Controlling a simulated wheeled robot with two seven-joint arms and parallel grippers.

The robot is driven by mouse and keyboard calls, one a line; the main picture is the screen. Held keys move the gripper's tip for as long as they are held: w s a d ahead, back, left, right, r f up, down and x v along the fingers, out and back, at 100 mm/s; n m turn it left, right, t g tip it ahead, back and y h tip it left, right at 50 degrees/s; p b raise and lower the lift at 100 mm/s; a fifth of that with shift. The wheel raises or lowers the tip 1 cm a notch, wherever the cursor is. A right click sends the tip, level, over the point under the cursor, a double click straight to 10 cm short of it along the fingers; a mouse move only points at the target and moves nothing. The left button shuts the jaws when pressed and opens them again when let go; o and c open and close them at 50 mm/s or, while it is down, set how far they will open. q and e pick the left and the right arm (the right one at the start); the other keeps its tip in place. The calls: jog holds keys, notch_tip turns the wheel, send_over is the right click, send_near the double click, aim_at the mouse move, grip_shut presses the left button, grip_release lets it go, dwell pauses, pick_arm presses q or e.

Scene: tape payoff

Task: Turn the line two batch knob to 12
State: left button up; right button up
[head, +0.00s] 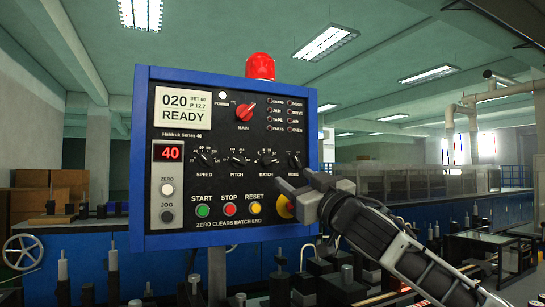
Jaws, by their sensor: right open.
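The blue-framed control panel (230,190) stands upright in the middle of the head view. Its black BATCH knob (267,158) is in a row of small knobs, third from the left. The fine scale and pointer are too small to read surely. My right gripper (290,193) comes in from the lower right and is open, its jaws in front of the panel's lower right part. It is below and right of the BATCH knob, with nothing seen between the jaws. It partly hides a yellow-and-red button (283,206). My left gripper is not in view.
The panel's screen (184,108) reads 020 and READY. A red display (168,153) shows 40. A red MAIN switch (246,112), START (203,211), STOP (229,209) and RESET (256,208) buttons sit near the knobs. A red beacon (260,67) tops the panel. Machinery stands behind.

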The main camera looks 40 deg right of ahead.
aim_at(270, 161)
jog(key=p+x, duration=0.7)
jog(key=x, duration=0.2)
jog(key=shift+w+r, duration=0.15)
jog(key=shift+r, duration=0.05)
jog(key=shift+w+p, duration=0.4)
jog(key=shift+w, duration=0.05)
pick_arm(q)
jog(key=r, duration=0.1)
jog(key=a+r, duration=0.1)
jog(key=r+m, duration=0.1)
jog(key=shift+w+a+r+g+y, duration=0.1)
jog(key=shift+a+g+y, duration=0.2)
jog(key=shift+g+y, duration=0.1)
pick_arm(e)
jog(key=shift+w, duration=0.1)
jog(key=c, duration=1)
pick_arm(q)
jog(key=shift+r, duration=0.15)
